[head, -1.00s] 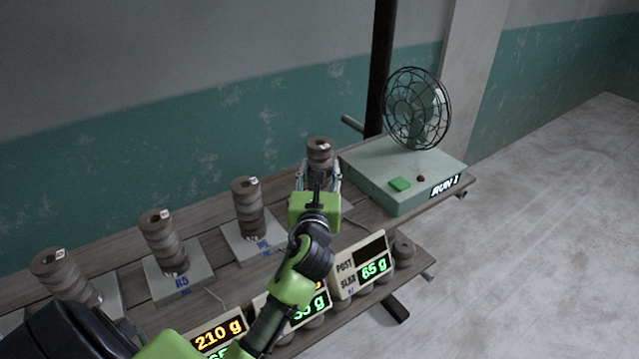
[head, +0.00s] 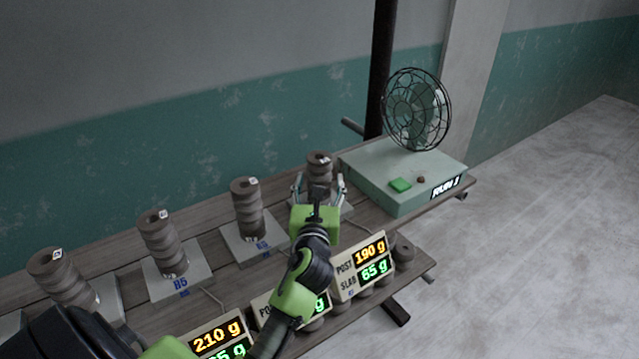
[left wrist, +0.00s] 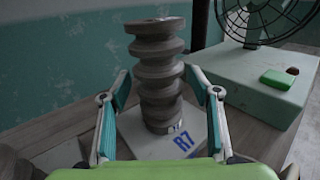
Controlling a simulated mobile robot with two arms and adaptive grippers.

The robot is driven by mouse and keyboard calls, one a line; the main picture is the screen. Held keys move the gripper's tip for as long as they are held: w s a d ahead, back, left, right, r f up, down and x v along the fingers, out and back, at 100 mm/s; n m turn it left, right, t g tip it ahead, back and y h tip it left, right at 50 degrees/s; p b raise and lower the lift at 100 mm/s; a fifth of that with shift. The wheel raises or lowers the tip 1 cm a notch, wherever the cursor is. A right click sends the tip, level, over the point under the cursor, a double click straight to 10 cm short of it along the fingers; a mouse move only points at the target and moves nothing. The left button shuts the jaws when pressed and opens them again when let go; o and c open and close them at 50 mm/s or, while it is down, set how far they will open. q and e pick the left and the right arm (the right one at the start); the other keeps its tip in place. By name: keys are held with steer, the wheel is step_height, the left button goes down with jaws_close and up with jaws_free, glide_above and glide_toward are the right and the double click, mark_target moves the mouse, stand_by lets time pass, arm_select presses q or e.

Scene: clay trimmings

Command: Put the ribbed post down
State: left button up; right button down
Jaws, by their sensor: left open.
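The ribbed post (head: 319,164) is a brown-grey stack of rings with a small white tag on top. In the left wrist view the post (left wrist: 158,75) stands upright on a pale slab (left wrist: 153,144) marked R7 in blue. My left gripper (head: 318,184) is open. In the left wrist view its fingers (left wrist: 161,85) are spread on both sides of the post, apart from it. The display in front (head: 361,264) reads 190 g for the post and 65 g for the slab. In the head view the gripper hides the post's lower part. My right gripper is not in view.
Other ribbed posts stand on slabs to the left, such as one (head: 248,208) and another (head: 161,242). A green fan unit (head: 403,174) with a wire-caged fan (head: 416,110) stands close on the right. More displays (head: 216,337) line the front of the bench.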

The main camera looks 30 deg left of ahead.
arm_select(q)
steer(key=shift+r, duration=0.1)
steer(key=b+v, duration=0.1)
steer(key=v, duration=1.1)
